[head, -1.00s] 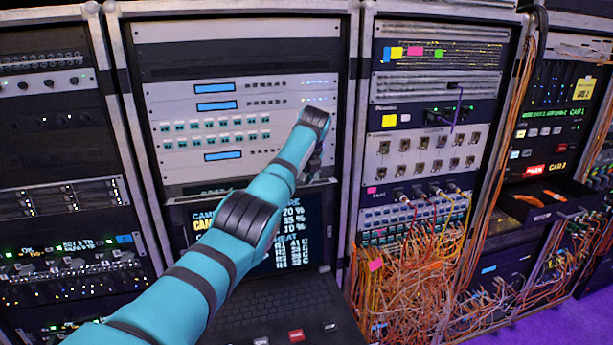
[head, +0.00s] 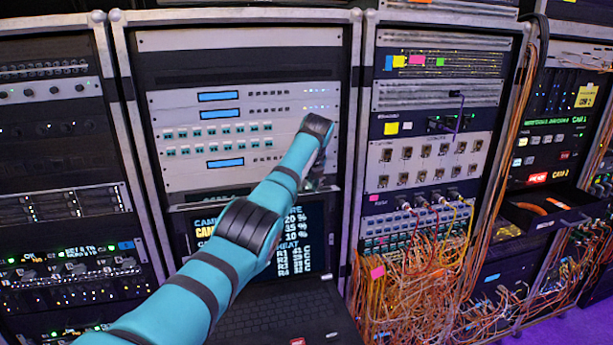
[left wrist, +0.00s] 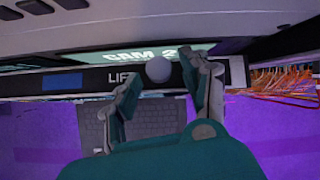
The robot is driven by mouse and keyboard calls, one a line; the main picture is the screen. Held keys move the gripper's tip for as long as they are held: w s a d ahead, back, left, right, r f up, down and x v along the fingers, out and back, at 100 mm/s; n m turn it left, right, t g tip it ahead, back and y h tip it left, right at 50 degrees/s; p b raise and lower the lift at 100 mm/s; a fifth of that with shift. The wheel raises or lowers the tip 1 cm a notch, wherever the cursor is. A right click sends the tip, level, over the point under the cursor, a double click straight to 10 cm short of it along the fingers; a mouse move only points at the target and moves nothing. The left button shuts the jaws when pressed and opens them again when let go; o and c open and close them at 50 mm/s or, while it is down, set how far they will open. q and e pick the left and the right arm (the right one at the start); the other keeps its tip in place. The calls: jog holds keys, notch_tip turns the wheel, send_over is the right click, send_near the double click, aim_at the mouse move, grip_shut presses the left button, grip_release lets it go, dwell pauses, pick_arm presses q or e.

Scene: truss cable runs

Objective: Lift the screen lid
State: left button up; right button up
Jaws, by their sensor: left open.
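The screen lid (head: 287,268) is a dark panel with white and yellow text, standing above a keyboard in the middle rack. My left arm covers much of it. In the left wrist view its dark edge bar (left wrist: 80,82) carries a "LIFT" label and a pale round knob (left wrist: 158,70). My left gripper (head: 320,178) is at the lid's upper right in the head view. In the left wrist view the left gripper (left wrist: 162,76) is open, its fingers apart on either side of the knob. Whether they touch it I cannot tell. My right gripper does not show.
The keyboard deck (head: 262,315) projects below the lid. Grey rack panels (head: 240,120) with blue displays stand directly above. Orange cables (head: 415,280) hang in a tangle from the rack at right. A green-lit "CAM 2" strip (left wrist: 145,52) lies behind the edge bar.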

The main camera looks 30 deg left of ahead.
pick_arm(q)
jog(key=v, duration=1.1)
jog(key=shift+r, duration=0.35)
jog(key=shift+s+d, duration=0.1)
